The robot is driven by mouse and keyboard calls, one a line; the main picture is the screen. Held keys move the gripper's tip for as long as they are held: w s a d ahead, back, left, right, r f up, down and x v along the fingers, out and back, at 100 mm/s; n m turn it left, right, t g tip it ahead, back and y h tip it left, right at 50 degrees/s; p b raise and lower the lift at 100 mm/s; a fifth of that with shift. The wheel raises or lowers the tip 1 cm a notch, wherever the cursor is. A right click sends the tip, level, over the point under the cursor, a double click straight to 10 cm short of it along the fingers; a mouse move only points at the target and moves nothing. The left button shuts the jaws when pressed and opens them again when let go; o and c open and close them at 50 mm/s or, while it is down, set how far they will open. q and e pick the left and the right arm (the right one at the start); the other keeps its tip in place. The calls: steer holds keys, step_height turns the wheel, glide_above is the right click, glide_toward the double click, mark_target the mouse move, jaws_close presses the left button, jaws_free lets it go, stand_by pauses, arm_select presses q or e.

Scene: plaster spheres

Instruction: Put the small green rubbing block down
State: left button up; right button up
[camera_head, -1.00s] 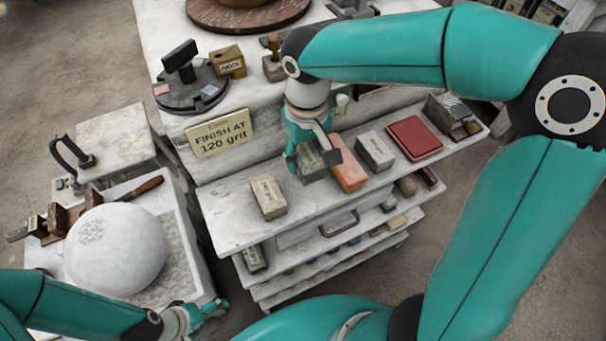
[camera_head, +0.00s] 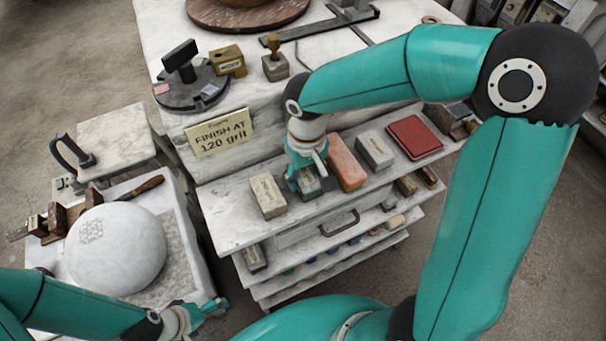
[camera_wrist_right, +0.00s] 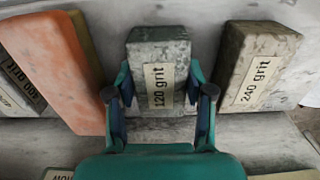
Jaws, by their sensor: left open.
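The small green rubbing block (camera_head: 311,187), a dark grey-green block labelled 120 grit, is at the upper shelf of the cart. In the right wrist view the block (camera_wrist_right: 160,65) stands between my right gripper's fingers, which press against its two sides. My right gripper (camera_head: 304,176) is shut on it from above. Whether its underside touches the shelf is hidden. My left gripper (camera_head: 208,309) is open and empty at the lower left, beside the plinth with the white sphere.
A 240 grit block (camera_head: 268,195) lies left of the green block, an orange block (camera_head: 346,163) close on its right. A grey block (camera_head: 375,151) and a red tray (camera_head: 414,137) are further right. A white plaster sphere (camera_head: 116,249) rests at the left.

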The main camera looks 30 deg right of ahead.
mark_target(306, 175)
steer(key=o, duration=0.4)
steer(key=shift+r, duration=0.15)
step_height(306, 175, up, 12)
steer(key=shift+f, duration=0.1)
stand_by(0.3)
stand_by(0.4)
